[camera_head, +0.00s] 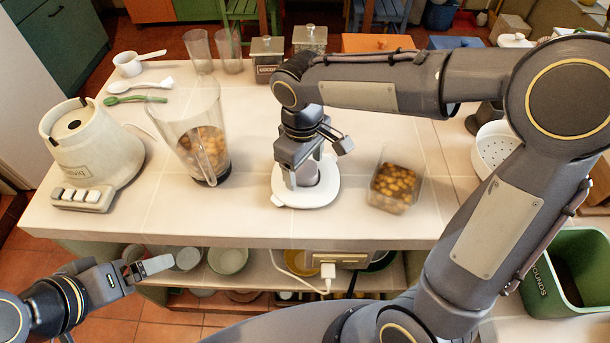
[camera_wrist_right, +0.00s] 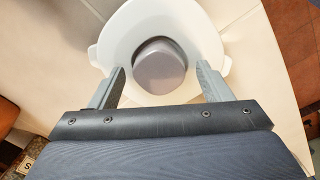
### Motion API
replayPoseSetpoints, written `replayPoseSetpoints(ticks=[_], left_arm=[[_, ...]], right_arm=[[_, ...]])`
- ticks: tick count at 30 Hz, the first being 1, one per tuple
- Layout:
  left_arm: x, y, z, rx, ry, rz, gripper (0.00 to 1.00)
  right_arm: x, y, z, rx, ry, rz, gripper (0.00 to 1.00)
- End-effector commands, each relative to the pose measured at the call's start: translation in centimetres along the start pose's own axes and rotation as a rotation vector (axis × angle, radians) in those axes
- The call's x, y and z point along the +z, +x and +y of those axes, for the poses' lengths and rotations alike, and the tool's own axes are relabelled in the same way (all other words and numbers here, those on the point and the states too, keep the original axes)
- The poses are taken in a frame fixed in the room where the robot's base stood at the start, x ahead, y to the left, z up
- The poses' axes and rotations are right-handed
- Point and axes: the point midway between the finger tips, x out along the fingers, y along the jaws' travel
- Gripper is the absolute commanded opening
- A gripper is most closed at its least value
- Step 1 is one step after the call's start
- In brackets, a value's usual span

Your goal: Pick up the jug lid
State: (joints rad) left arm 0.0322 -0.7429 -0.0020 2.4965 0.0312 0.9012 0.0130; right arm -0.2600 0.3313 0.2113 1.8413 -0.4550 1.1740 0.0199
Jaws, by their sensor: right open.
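The jug lid (camera_head: 318,192), white with a grey knob, lies on the counter in the middle of the head view. My right gripper (camera_head: 302,170) points down over it and is open. In the right wrist view its fingers (camera_wrist_right: 160,72) stand on either side of the grey knob (camera_wrist_right: 159,64), with the white lid rim (camera_wrist_right: 126,34) beyond. Contact with the knob cannot be told. The clear jug (camera_head: 186,118), with brown pieces inside, stands upright left of the lid. My left gripper (camera_head: 148,268) is low at the left, before the counter's front edge; its jaw opening is unclear.
A cream blender base (camera_head: 92,145) stands at the left. A clear box (camera_head: 396,186) of brown pieces is close to the right of the lid. Glasses (camera_head: 199,52) and canisters (camera_head: 267,57) stand behind. A white colander (camera_head: 494,148) and green bin (camera_head: 569,275) are at the right.

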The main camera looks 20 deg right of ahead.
Motion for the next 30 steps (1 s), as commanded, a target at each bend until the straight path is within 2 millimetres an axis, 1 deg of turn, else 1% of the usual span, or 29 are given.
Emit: replayPoseSetpoints(ticks=[2, 8, 20, 26, 30], left_arm=[[0.01, 0.02, -0.01, 0.0, 0.0, 0.0, 1.0], [0.0, 0.01, -0.01, 0.0, 0.0, 0.0, 1.0], [0.01, 0.02, -0.01, 0.0, 0.0, 0.0, 1.0], [0.0, 0.01, 0.0, 0.0, 0.0, 0.0, 1.0], [-0.02, -0.03, 0.02, 0.0, 0.0, 0.0, 1.0]], right_arm=[[0.02, 0.46, 0.01, 0.0, 0.001, -0.001, 0.72], [0.0, 0.5, 0.03, 0.0, 0.001, 0.001, 0.72], [0.0, 0.46, 0.03, 0.0, 0.001, 0.001, 0.21], [-0.01, 0.42, 0.03, 0.0, 0.001, 0.002, 0.21], [-0.02, -0.03, 0.05, 0.001, 0.001, 0.002, 0.21]])
